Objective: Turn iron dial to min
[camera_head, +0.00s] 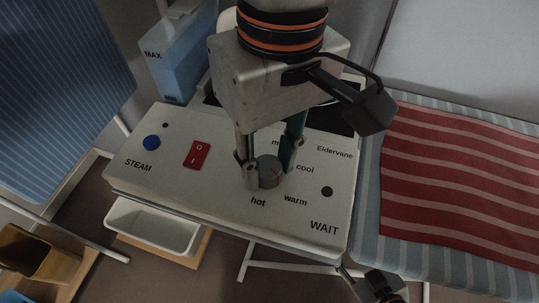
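The iron dial (268,172) is a small grey round knob on the pale control panel (225,190). A red mark shows on its right part, on the side toward "cool"; its exact direction is hard to tell. Labels "hot", "warm" and "cool" ring it, and a label starting with "m" behind it is partly hidden by my gripper. My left gripper (269,168) points down from above with one finger on each side of the dial, and appears closed on it. Part of my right gripper (381,287) shows at the bottom edge; its fingers are unclear.
The panel also has a blue STEAM button (151,143), a red rocker switch (197,154) and a dark round spot (327,191) above "WAIT". A blue tank (183,60) marked MAX stands behind. A striped ironing board with red cloth (450,180) lies right. A white tray (155,226) sits below.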

